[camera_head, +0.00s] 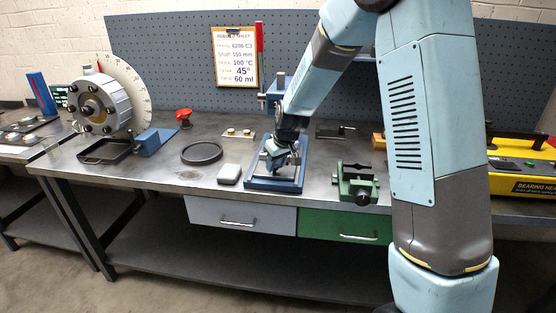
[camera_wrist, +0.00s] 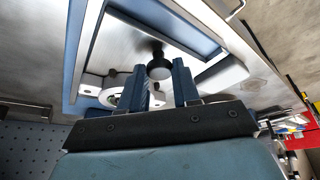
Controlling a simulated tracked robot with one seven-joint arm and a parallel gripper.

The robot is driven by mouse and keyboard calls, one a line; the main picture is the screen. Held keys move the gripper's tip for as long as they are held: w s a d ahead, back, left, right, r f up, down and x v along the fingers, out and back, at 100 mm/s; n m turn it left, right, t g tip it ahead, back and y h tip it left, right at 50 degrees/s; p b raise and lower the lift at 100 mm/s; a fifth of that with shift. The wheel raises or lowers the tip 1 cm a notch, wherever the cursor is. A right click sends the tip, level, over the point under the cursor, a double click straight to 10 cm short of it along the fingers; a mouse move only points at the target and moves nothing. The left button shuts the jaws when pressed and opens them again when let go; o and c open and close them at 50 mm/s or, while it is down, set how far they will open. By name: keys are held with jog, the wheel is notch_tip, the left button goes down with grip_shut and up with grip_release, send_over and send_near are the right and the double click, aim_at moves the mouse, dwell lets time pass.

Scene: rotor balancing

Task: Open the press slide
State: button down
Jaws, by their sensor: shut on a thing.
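The press has a blue base frame (camera_head: 262,184) on the bench, with a pale metal slide plate inside it. In the wrist view the blue frame (camera_wrist: 76,60) surrounds the pale slide (camera_wrist: 205,76), which carries a round black knob (camera_wrist: 159,66). My gripper (camera_head: 283,160) reaches down over the press base and hides part of it. In the wrist view its two blue fingers (camera_wrist: 160,84) stand on either side of the knob, shut on it. A pale ring (camera_wrist: 118,90) on the slide is partly hidden behind the left finger.
A green vise (camera_head: 357,187) stands right of the press. The balancing rotor (camera_head: 100,104) stands at the far left, the yellow bearing heater (camera_head: 525,185) at the right. Drawers (camera_head: 240,216) hang below the front edge.

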jog(key=s+a, duration=0.1)
jog(key=s, duration=0.7)
jog(key=shift+a, duration=0.4)
jog(key=c, duration=0.8)
grip_release()
jog(key=v, duration=1.3)
jog(key=shift+s+r, duration=0.15)
jog(key=shift+r, duration=0.2)
jog(key=s+d+r+m, duration=0.2)
jog(key=s+d+r, duration=0.1)
jog(key=s+d, duration=0.2)
jog(key=s+d+r+m+t+h, duration=0.1)
jog(key=s+d+r+m, duration=0.1)
jog(key=s+d, duration=0.4)
jog(key=s+d+r+m+h, duration=0.1)
jog(key=s+d+r, duration=0.4)
jog(key=s, duration=0.6)
jog(key=shift+s+d+m+t, duration=0.25)
jog(key=shift+d+m+t, duration=0.15)
jog(key=shift+d+m, duration=0.35)
